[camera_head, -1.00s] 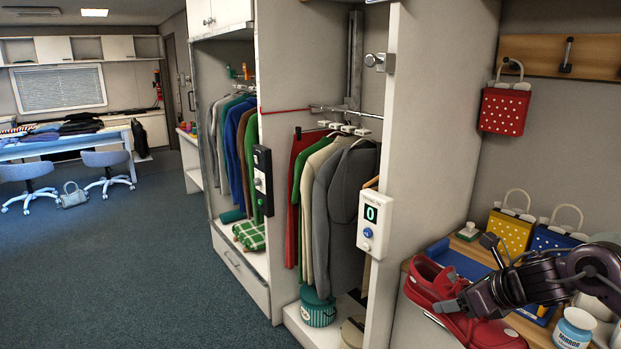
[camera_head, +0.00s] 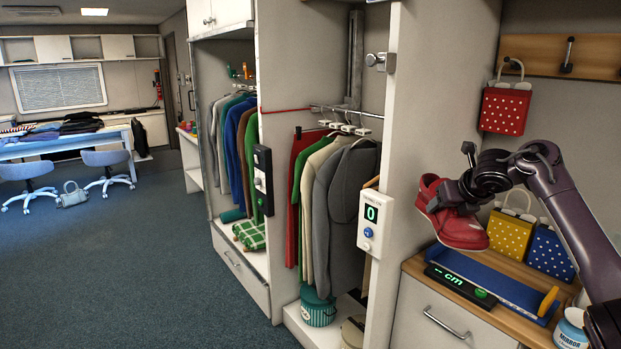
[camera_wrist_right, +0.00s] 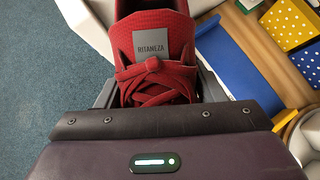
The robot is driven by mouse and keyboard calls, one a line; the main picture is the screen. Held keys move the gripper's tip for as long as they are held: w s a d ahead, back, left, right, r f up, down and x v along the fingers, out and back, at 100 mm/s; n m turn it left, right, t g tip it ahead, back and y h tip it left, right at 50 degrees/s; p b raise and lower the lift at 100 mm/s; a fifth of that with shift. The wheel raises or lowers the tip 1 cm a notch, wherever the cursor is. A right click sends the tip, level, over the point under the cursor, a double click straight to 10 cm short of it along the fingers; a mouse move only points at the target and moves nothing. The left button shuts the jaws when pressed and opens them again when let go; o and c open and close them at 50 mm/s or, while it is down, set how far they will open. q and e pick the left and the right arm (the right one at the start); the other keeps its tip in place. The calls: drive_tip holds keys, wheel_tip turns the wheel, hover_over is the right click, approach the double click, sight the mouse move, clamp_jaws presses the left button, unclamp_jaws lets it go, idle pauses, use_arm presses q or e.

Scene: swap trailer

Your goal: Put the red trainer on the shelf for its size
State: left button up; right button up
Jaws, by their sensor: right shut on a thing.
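The red trainer (camera_head: 454,216) is off the counter, held in the air by my right gripper (camera_head: 455,195) in front of the white panel's right side. The right wrist view shows the trainer (camera_wrist_right: 155,50) from above, with laces and a grey tongue label, between the fingers. A blue measuring board (camera_head: 497,284) with a yellow stop (camera_head: 547,301) lies on the wooden counter below. Its dark display (camera_head: 460,282) shows green dashes and "cm". No size shelf can be made out. My left gripper is not in view.
Yellow (camera_head: 510,236) and blue (camera_head: 550,252) dotted bags stand at the counter's back. A red dotted bag (camera_head: 504,110) hangs above. A mirror cleaner jar (camera_head: 570,330) stands at the front right. A white dial box (camera_head: 374,223) showing 0 sticks out left of the trainer.

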drive_tip(key=d+f+m+h, duration=0.2)
drive_tip(key=d+f+m, duration=0.1)
drive_tip(key=d+f, duration=0.35)
drive_tip(key=s+d+f+m+g+h, duration=0.1)
drive_tip(key=s+d+f+m+h, duration=0.25)
drive_tip(key=s+d+f, duration=0.65)
drive_tip(key=s+a+f+n+y, duration=0.2)
drive_tip(key=s+a, duration=0.1)
drive_tip(key=a, duration=0.6)
drive_tip(key=s+a+f+n+y, duration=0.15)
drive_tip(key=s+a, duration=0.25)
drive_tip(key=a, duration=0.5)
drive_tip(key=s+a+r+n+t+y, duration=0.1)
drive_tip(key=s+a+r+n, duration=0.1)
drive_tip(key=s+a, duration=1)
drive_tip(key=v, duration=0.2)
drive_tip(key=shift+s, duration=0.5)
drive_tip(key=shift+a, duration=0.15)
